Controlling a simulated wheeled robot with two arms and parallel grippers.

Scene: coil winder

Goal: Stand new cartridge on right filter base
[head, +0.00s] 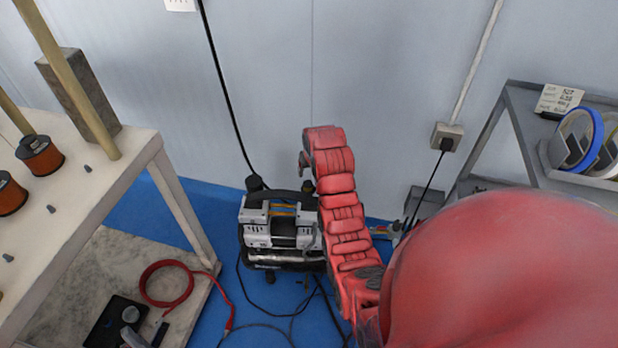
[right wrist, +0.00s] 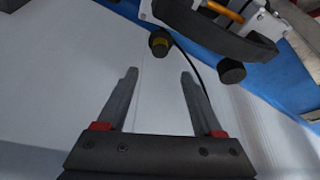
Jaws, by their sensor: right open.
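A silver and black compressor (head: 283,232) stands on the blue floor against the wall. It also shows at the top of the right wrist view (right wrist: 222,22). There, two round filter fittings stick out from it: one dark with a yellow face (right wrist: 160,43), the other all black (right wrist: 230,71). I cannot make out a separate new cartridge. My left gripper is not in view.
A white table (head: 75,215) at left carries orange-and-black spools (head: 40,155). A marble slab (head: 75,285) below it holds a black tray (head: 112,322) and a red hose (head: 160,300). A grey shelf (head: 522,130) stands at right. Cables cross the floor.

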